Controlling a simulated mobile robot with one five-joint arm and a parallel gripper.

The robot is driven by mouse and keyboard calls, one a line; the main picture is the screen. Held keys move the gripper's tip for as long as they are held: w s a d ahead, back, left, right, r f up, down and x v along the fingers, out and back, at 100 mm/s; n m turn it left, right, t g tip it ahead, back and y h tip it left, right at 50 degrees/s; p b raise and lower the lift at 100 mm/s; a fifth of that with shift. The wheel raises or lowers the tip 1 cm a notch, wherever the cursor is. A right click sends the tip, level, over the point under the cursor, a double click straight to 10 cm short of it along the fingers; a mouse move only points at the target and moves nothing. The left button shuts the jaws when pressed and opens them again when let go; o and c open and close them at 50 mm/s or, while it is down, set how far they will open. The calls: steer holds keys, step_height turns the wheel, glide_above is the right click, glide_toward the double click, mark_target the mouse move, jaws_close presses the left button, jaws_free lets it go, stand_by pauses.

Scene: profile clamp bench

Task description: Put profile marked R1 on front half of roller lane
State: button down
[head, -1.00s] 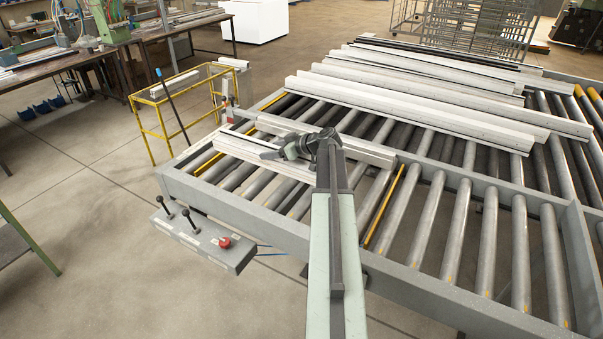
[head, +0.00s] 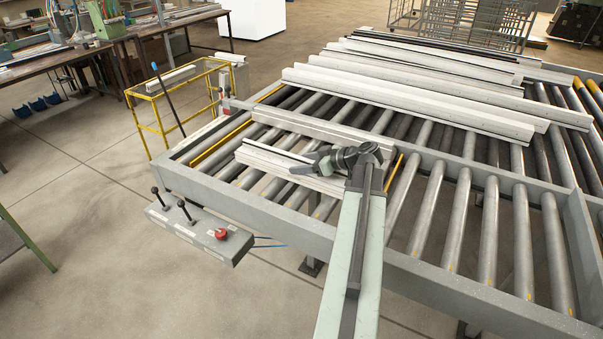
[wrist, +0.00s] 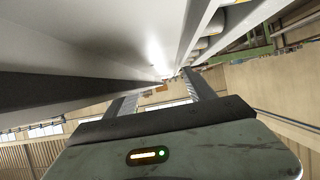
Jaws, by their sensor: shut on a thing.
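A short white profile (head: 262,158) is in my gripper (head: 306,167), over the front part of the roller lane (head: 447,213). My gripper reaches in from the right and is shut on it. I cannot tell whether the profile touches the rollers. A second white profile (head: 320,127) lies just behind it, across the rollers. In the wrist view, a pale profile surface (wrist: 95,35) fills the upper left beside my gripper's fingers (wrist: 160,97). No R1 mark is readable on either profile.
Several long white profiles (head: 400,97) lie across the rollers farther back. A control box (head: 200,232) with levers and a red button hangs at the lane's front left. A yellow frame (head: 180,95) stands left. Bare rollers are at right.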

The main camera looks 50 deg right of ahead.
steer(key=shift+w+f, duration=0.1)
steer(key=shift+f, duration=0.85)
steer(key=shift+r, duration=0.25)
steer(key=shift+f, duration=0.2)
steer(key=shift+c, duration=1.6)
jaws_free()
steer(key=shift+r, duration=0.1)
steer(key=shift+s+r, duration=0.35)
step_height(320, 180, up, 5)
steer(key=p, duration=0.5)
glide_above(332, 178)
steer(key=shift+w+f, duration=0.15)
steer(key=shift+w, duration=0.1)
steer(key=shift+s, duration=0.35)
